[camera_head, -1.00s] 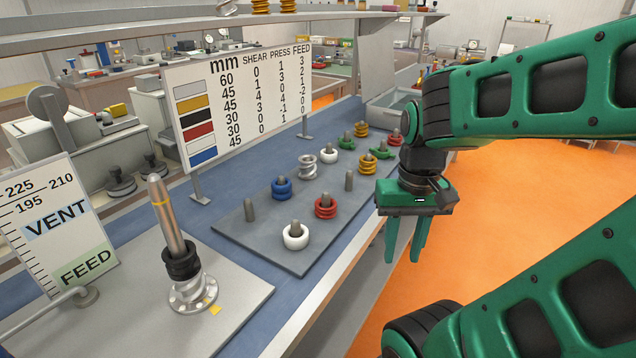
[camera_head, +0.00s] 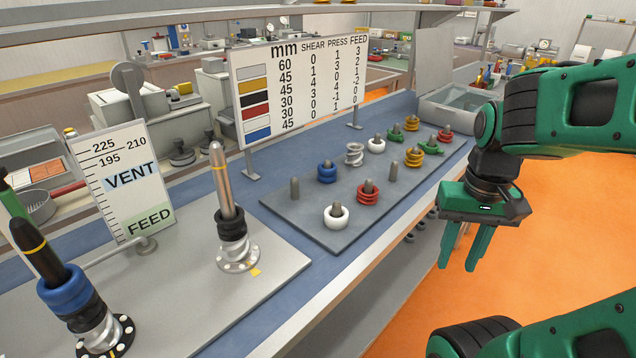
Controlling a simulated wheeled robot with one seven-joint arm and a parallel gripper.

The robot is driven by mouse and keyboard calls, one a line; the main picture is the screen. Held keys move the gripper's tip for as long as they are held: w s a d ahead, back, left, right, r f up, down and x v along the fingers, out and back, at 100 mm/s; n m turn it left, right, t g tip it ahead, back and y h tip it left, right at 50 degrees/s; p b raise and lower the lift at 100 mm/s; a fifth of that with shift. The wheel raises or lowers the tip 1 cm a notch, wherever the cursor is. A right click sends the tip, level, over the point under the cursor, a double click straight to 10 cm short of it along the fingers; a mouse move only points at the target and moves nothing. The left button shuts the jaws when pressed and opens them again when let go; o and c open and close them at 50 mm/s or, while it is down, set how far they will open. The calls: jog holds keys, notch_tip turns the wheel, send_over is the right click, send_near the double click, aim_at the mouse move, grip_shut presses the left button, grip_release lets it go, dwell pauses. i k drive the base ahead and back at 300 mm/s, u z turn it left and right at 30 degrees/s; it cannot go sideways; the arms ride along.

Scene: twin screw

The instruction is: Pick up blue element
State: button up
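A blue element (camera_head: 327,172), a ring-shaped coil, sits around a peg on the grey peg board (camera_head: 310,228), in its back left part. Another blue element (camera_head: 66,291) is around the dark-tipped shaft (camera_head: 40,252) at the lower left, above a black element. My gripper (camera_head: 478,252) is open and empty, with its fingers pointing down. It hangs to the right of the bench's front edge, over the orange floor, well apart from both blue elements.
White (camera_head: 336,216), red (camera_head: 368,193), yellow (camera_head: 414,157), green and silver elements sit on other pegs. A silver shaft (camera_head: 222,190) with a black element stands on the near plate. A chart sign (camera_head: 300,90) stands behind the board.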

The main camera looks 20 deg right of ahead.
aim_at(324, 176)
jog(key=k, duration=0.35)
jog(key=z, duration=0.2)
jog(key=i, duration=0.5)
jog(key=u, duration=0.05)
jog(key=k, duration=1.05)
jog(key=z, duration=0.45)
jog(key=i, duration=1.4)
jog(key=u, duration=0.7)
